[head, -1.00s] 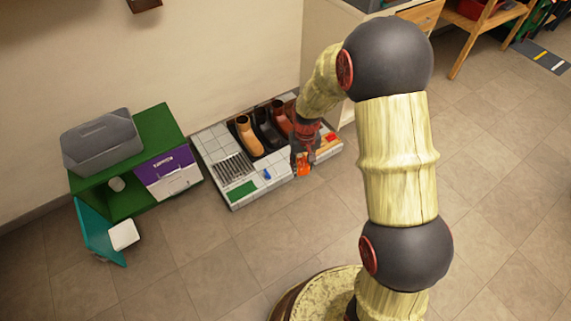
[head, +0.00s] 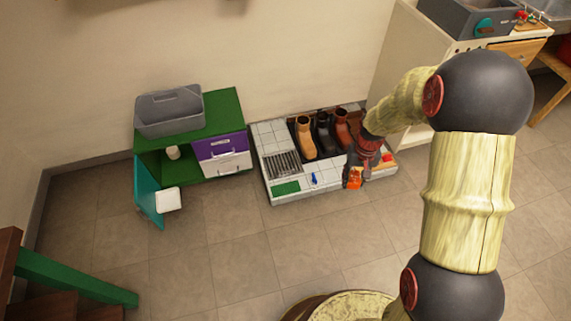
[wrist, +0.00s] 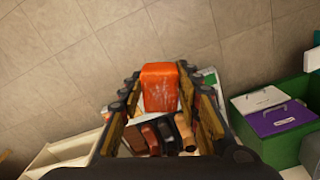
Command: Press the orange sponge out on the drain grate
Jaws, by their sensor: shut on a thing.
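The orange sponge (wrist: 160,86) is held between the two fingers of my gripper (wrist: 160,100) in the wrist view. In the head view the orange sponge (head: 354,181) shows at the tip of my gripper (head: 356,172), over the front right part of the white tiled platform. The drain grate (head: 284,164) is a dark slatted square set in the left part of that platform. My gripper is to the right of the grate and apart from it.
Several boots (head: 322,132) stand at the back of the tiled platform (head: 328,181). A green mat (head: 286,188) and a small blue item (head: 313,179) lie near its front. A green cabinet (head: 190,128) with a grey bin (head: 169,112) and an open teal door (head: 148,192) stands left. Floor in front is clear.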

